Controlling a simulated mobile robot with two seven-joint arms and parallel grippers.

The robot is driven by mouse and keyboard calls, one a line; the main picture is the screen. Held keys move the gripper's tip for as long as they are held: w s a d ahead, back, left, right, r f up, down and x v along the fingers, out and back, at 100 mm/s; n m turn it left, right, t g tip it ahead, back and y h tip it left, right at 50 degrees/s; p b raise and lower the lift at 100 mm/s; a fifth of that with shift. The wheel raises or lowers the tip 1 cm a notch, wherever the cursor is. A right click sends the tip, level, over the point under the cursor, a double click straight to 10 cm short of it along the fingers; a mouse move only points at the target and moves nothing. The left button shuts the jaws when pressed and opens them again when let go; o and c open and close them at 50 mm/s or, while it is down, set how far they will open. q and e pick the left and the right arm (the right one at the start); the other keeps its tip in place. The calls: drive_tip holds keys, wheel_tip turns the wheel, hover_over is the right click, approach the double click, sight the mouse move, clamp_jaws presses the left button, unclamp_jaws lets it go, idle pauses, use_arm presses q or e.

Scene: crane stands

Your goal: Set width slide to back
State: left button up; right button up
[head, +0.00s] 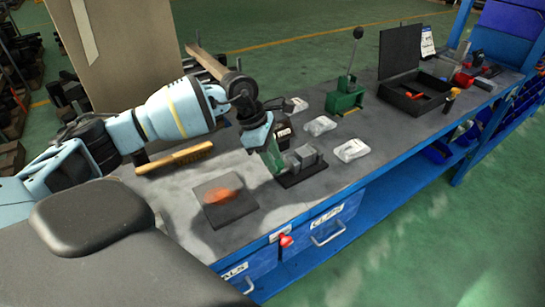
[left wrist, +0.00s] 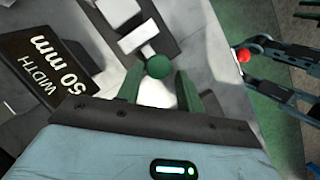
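The width slide fixture is a dark base plate (head: 303,176) with grey metal blocks (head: 306,155) on it, on the bench. In the left wrist view, its dark rail (left wrist: 148,22) carries a light block (left wrist: 137,37), and a round green knob (left wrist: 158,66) lies at its near end. My left gripper (head: 272,165) reaches down at the fixture's left end. In the left wrist view its green fingers (left wrist: 160,78) stand apart on either side of the knob, with gaps showing. A black sign (left wrist: 45,72) reads "WIDTH 50 mm".
A dark mat (head: 230,212) with a blurred orange thing (head: 222,194) lies nearer me. A yellow bar (head: 175,158) lies left. White packs (head: 352,150) and a green lever press (head: 345,98) stand beyond. An open black case (head: 400,60) is farther right.

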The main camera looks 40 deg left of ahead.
use_arm(q)
drive_tip(key=v, duration=0.7)
drive_tip(key=shift+s+a+r, duration=0.15)
drive_tip(key=shift+a+r, duration=0.05)
use_arm(e)
drive_tip(key=shift+s+d+f, duration=0.1)
drive_tip(key=shift+s+f, duration=0.15)
drive_tip(key=shift+s, duration=0.1)
drive_tip(key=shift+w, duration=0.15)
use_arm(q)
drive_tip(key=shift+f, duration=0.1)
